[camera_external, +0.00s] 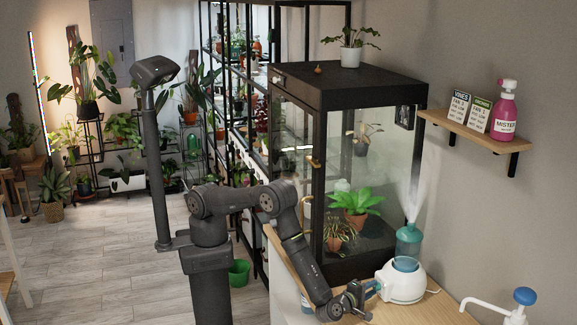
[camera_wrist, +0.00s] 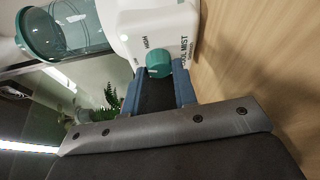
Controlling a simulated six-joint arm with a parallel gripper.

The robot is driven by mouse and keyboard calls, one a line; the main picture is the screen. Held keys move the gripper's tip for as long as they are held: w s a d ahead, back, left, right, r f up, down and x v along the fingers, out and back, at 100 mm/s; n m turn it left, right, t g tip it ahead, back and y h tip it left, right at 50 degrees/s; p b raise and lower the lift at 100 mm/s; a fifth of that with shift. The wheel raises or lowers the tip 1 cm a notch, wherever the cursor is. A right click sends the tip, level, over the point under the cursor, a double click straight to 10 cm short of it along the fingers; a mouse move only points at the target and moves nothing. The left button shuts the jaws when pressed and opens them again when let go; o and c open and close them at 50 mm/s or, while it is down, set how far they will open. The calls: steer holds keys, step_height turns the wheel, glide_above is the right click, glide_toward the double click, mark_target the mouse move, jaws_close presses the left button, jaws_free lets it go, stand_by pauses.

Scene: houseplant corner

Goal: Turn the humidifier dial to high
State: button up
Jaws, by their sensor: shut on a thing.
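The white humidifier (camera_external: 403,287) with a teal tank (camera_external: 408,242) stands on a wooden surface beside the glass cabinet, and mist rises from it. In the wrist view its white body (camera_wrist: 150,22) lies on its side and carries the printed words HIGH and COOL MIST. Its teal dial (camera_wrist: 159,64) sits between the tips of my gripper (camera_wrist: 159,76), which is shut on it from both sides. The HIGH label is just above the dial in that view. I cannot make out where the dial's pointer is. In the external view my gripper (camera_external: 372,290) reaches the humidifier's left side.
The glass plant cabinet (camera_external: 350,85) stands close behind my arm. A wall shelf (camera_external: 470,131) holds a pink mister bottle (camera_external: 504,118) and small signs.

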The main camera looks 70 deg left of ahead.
steer(key=shift+d, duration=0.1)
stand_by(0.3)
steer(key=o, duration=1)
steer(key=v, duration=1.7)
steer(key=shift+s, duration=0.25)
steer(key=shift+f, duration=0.1)
